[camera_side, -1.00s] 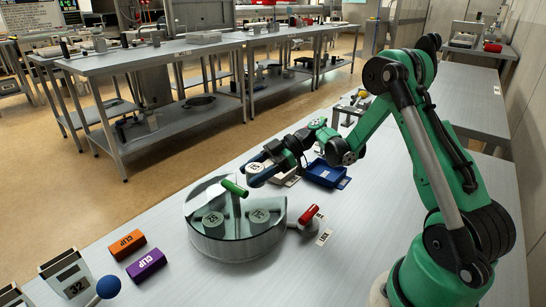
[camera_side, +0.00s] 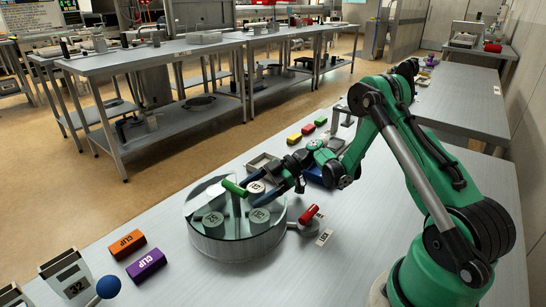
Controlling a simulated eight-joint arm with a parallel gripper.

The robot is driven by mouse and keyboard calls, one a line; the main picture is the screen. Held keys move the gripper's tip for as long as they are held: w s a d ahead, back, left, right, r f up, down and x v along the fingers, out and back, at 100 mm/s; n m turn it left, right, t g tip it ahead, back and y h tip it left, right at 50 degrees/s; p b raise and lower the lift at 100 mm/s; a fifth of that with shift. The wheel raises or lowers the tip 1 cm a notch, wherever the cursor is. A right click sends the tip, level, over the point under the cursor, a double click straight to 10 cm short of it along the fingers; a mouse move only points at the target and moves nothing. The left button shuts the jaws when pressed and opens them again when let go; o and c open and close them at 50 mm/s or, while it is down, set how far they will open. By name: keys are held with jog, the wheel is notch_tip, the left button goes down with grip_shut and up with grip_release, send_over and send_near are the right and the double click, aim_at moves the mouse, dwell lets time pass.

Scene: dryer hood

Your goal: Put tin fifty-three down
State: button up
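A small pale tin (camera_side: 256,188) with a dark number on its lid stands upright at the back of the round glass-topped dryer (camera_side: 236,249). The number is too small to read surely. Two more numbered tins, the left tin (camera_side: 213,220) and the right tin (camera_side: 260,216), show through the glass. My gripper (camera_side: 280,192) is just right of the back tin, its dark blue fingers apart and seemingly empty. The fingers partly overlap the dryer's rim in view, so any contact is unclear. The glass lid carries a green handle (camera_side: 234,188).
A red handle (camera_side: 309,214) projects right of the dryer beside a small label card. Orange (camera_side: 127,244) and purple (camera_side: 146,264) CLIP boxes lie left. A display reading 32 (camera_side: 71,280) and a blue ball (camera_side: 108,287) are at front left.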

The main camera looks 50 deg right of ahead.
aim_at(264, 186)
jog(key=shift+f, duration=0.1)
jog(key=v, duration=0.5)
jog(key=shift+f, duration=0.1)
jog(key=shift+d+r, duration=0.15)
jog(key=shift+r, duration=0.1)
jog(key=s+a+r+m+h, duration=0.1)
jog(key=a+r+m+h, duration=0.1)
jog(key=a+m, duration=0.1)
jog(key=s+a+r+m+h, duration=0.1)
jog(key=a+r+m+h, duration=0.2)
jog(key=s+a+r+m+g+h, duration=0.1)
jog(key=a+r+m+h, duration=0.2)
jog(key=shift+s+r, duration=0.2)
jog(key=s+m+h, duration=0.1)
jog(key=s+a+m+t+h, duration=0.1)
jog(key=s+r+h, duration=0.1)
jog(key=shift+s+a+m, duration=0.2)
jog(key=shift+s+m, duration=0.15)
jog(key=shift+m, duration=0.05)
jog(key=shift+s+r+m+t+h, duration=0.15)
jog(key=shift+s+m+t+h, duration=0.15)
jog(key=shift+s+t, duration=0.3)
jog(key=shift+t, duration=0.1)
jog(key=shift+c, duration=1.2)
